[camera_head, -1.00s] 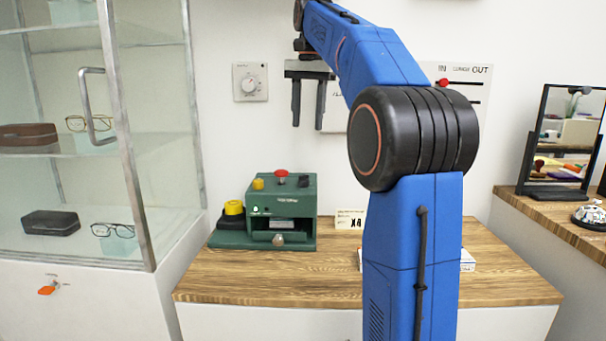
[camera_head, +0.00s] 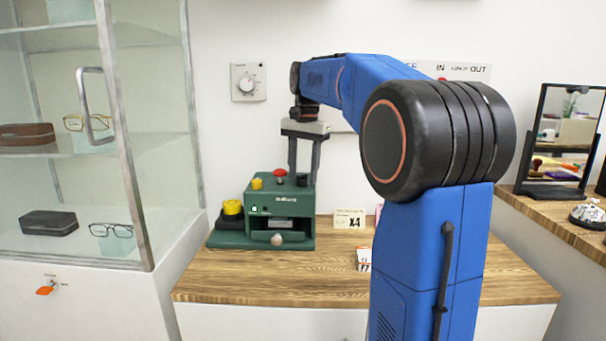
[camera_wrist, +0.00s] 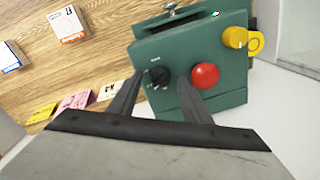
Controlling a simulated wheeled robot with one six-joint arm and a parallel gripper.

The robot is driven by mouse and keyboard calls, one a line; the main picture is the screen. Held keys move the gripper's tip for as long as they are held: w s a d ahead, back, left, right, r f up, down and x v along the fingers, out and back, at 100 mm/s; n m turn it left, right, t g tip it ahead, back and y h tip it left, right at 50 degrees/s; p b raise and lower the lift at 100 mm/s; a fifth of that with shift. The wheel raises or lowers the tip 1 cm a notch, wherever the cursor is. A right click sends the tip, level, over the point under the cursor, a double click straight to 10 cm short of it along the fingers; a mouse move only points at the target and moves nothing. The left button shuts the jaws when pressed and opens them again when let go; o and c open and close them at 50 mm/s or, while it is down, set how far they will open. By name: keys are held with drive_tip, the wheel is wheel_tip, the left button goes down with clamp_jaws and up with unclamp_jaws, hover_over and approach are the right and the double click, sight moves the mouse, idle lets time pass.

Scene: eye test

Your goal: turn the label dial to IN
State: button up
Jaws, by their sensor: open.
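The green machine (camera_head: 295,199) stands on the wooden counter. A small black dial (camera_head: 302,181) sits on its top at the right; it also shows in the wrist view (camera_wrist: 158,77), with small white marks beside it that are too small to read. A red mushroom button (camera_head: 280,175) is left of the dial. My gripper (camera_head: 304,177) points down over the machine's top right, open and empty. In the wrist view my fingers (camera_wrist: 166,76) are apart, with the dial between their tips in the picture. I cannot tell whether they touch it or how high they are.
A yellow button (camera_head: 257,183) is on the machine's top left. A wall dial (camera_head: 248,82) is behind. Cards (camera_head: 349,219) and a small box (camera_head: 364,259) are on the counter (camera_head: 270,285). A glass cabinet (camera_head: 135,150) stands left, a mirror (camera_head: 570,133) right.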

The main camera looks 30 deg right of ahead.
drive_tip(key=shift+f, duration=0.35)
drive_tip(key=shift+c, duration=0.5)
drive_tip(key=c, duration=0.9)
drive_tip(key=shift+c, duration=0.2)
drive_tip(key=n, duration=0.6)
drive_tip(key=shift+w, duration=0.1)
drive_tip(key=n, duration=0.6)
drive_tip(key=shift+a+g, duration=0.1)
drive_tip(key=shift+g, duration=0.2)
